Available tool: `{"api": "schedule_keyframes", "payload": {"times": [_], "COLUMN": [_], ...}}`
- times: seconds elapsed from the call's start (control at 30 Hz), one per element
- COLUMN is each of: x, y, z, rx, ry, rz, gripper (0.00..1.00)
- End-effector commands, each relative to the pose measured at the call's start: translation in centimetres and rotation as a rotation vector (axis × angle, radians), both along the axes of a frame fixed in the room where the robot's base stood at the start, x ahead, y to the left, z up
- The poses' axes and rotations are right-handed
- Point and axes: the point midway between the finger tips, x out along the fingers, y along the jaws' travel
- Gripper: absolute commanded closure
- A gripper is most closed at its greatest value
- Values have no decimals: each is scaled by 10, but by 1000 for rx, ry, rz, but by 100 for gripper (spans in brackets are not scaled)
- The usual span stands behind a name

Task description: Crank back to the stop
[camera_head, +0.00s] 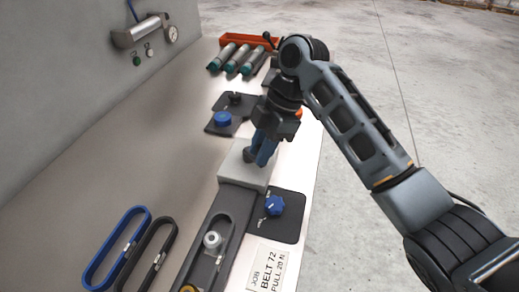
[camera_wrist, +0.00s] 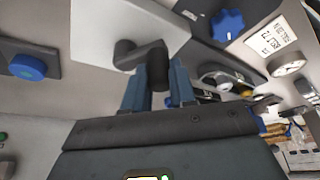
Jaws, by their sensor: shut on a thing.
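The dark grey crank (camera_wrist: 140,53) sits on a pale block (camera_head: 240,174), which also shows in the wrist view (camera_wrist: 105,30). My gripper (camera_head: 258,158) is over the block, its blue fingers pointing down. In the wrist view my gripper (camera_wrist: 158,80) is shut on the crank's handle, with one finger on each side. In the head view the crank is mostly hidden by the fingers. Whether the crank touches a stop cannot be seen.
A long dark slotted rail (camera_head: 225,220) runs toward me from the block. Blue knobs stand on dark plates beside it (camera_head: 274,205) and behind it (camera_head: 222,118). A blue belt (camera_head: 90,262) and a black belt (camera_head: 135,268) lie left. Green-ended cylinders (camera_head: 230,60) lie by an orange tray (camera_head: 262,42).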

Motion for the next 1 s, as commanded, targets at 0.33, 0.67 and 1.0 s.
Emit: {"api": "schedule_keyframes", "payload": {"times": [0.33,0.67,1.0], "x": [1,1,1], "y": [0,-1,-1], "z": [0,0,1], "rx": [-1,-1,-1], "ry": [-1,-1,-1], "rz": [18,17,17], "gripper": [100,59,49]}}
